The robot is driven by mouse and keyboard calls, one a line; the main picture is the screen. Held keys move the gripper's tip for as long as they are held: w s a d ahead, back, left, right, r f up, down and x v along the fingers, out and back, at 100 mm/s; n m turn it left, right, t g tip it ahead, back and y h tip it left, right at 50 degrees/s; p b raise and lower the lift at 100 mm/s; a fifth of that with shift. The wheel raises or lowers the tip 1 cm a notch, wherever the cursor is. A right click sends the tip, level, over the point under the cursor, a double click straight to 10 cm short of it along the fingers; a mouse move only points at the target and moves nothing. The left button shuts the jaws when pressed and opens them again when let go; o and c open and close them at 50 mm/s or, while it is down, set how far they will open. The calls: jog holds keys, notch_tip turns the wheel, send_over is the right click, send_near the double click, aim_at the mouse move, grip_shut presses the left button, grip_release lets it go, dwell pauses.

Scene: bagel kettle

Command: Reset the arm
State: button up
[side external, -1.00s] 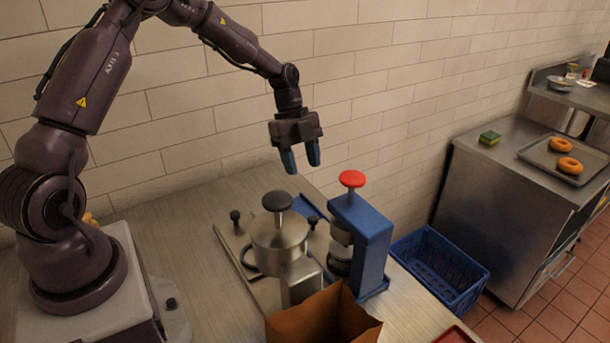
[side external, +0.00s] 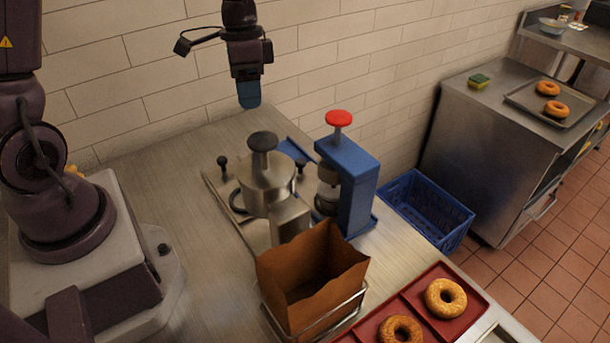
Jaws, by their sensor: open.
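My gripper (side external: 249,97) hangs upright above the back of the steel worktable, in front of the tiled wall. Its blue fingertips point down and it is empty. It is seen nearly edge-on, so one finger mostly hides the other. It is apart from the metal kettle with a black knob (side external: 266,178), which stands below it and slightly nearer the camera. The blue press with a red knob (side external: 350,178) stands to the right of the kettle.
A brown paper bag (side external: 312,274) stands open in a wire holder. A red tray (side external: 469,318) holds two bagels. A blue crate (side external: 428,212) is beyond the table's right edge. Two more bagels lie on a metal tray (side external: 527,98) on the far counter. The air around my gripper is clear.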

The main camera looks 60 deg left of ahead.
jog(key=s+d+r+n+t+y, duration=0.1)
jog(key=s+d+r+n+t, duration=0.3)
jog(key=s+r, duration=0.9)
jog(key=d+t, duration=0.2)
jog(key=d, duration=0.1)
jog(key=shift+s+d+r, duration=0.15)
jog(key=shift+s+d, duration=0.15)
jog(key=shift+d, duration=0.05)
dwell(0.6)
